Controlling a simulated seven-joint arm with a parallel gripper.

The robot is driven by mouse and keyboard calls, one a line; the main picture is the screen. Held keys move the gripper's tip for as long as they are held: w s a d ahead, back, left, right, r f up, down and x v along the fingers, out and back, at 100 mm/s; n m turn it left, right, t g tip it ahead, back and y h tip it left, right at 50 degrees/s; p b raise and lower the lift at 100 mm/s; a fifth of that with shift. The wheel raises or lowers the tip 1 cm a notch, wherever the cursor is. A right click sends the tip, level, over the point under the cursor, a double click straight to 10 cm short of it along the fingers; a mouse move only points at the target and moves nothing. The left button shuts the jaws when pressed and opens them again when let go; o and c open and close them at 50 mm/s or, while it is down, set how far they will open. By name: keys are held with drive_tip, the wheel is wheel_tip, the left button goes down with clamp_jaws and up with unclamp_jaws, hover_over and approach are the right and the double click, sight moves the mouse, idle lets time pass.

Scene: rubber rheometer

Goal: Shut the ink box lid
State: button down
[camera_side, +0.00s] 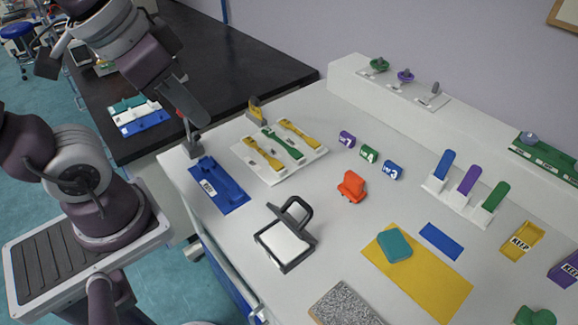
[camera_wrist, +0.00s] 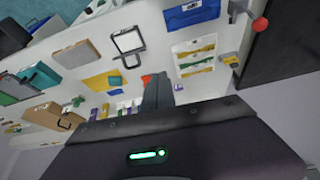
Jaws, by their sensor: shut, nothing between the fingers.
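My gripper (camera_side: 201,115) is shut and empty, raised over the back left of the bench in the side view. Its closed grey fingers (camera_wrist: 157,90) point up the picture in the wrist view. No box is plainly marked as ink, so I cannot tell which thing is the ink box. A teal box-like thing (camera_wrist: 40,76) and a tan box-like thing (camera_wrist: 52,116) are at the left of the wrist view, well away from my fingers. Their lids are too small to judge. A black-framed piece with a loop handle (camera_side: 286,251) lies mid-bench.
A red-tipped lever (camera_side: 195,146) stands close to my gripper. A blue tray (camera_side: 216,190), a white tray with coloured strips (camera_side: 250,166) and a red clip-like part (camera_side: 351,186) lie nearby. A teal pad (camera_side: 394,246) lies on a yellow sheet (camera_side: 435,276).

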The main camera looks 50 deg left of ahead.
drive_tip(key=w+d+r+g, duration=0.3)
drive_tip(key=w+g, duration=0.2)
drive_tip(key=w, duration=0.8)
drive_tip(key=w+d+f+g, duration=0.2)
drive_tip(key=w+d+f, duration=0.2)
drive_tip(key=w, duration=0.2)
drive_tip(key=w+d+f+g, duration=0.3)
drive_tip(key=f, duration=0.4)
drive_tip(key=s+r+x, duration=0.1)
drive_tip(key=s+x, duration=0.1)
drive_tip(key=x, duration=1)
drive_tip(key=shift+a, duration=0.3)
drive_tip(key=shift+s+t+y, duration=0.15)
drive_tip(key=shift+t+y, duration=0.15)
